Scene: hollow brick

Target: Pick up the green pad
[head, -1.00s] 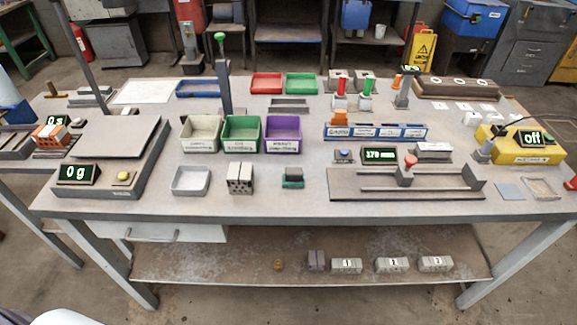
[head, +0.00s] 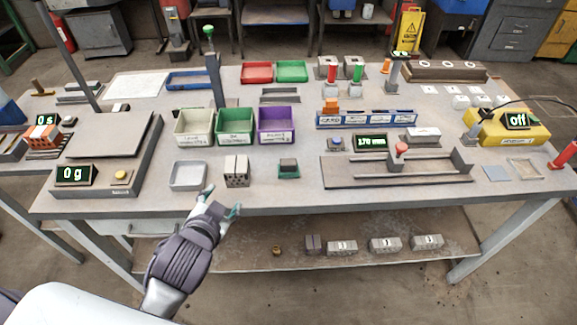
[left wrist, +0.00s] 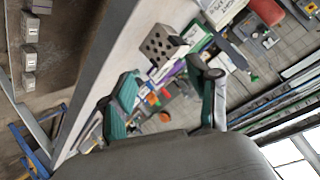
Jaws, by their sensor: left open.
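The green pad (head: 289,175) lies near the front edge of the bench, with a dark grey block-like part on top of it. It is right of the grey hollow brick (head: 237,171). My left gripper (head: 222,200) is open and empty at the front edge of the bench, in front of the hollow brick and left of the pad. In the left wrist view the open fingers (left wrist: 168,100) have green inner faces, and the hollow brick (left wrist: 162,45) shows beyond them. I cannot make out the pad there. My right gripper is not in view.
A grey tray (head: 187,176) and a scale (head: 110,140) stand to the left. White, green and purple bins (head: 235,127) stand behind. A grey measuring fixture (head: 400,172) is right of the pad. A low shelf with blocks (head: 260,258) is under the bench.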

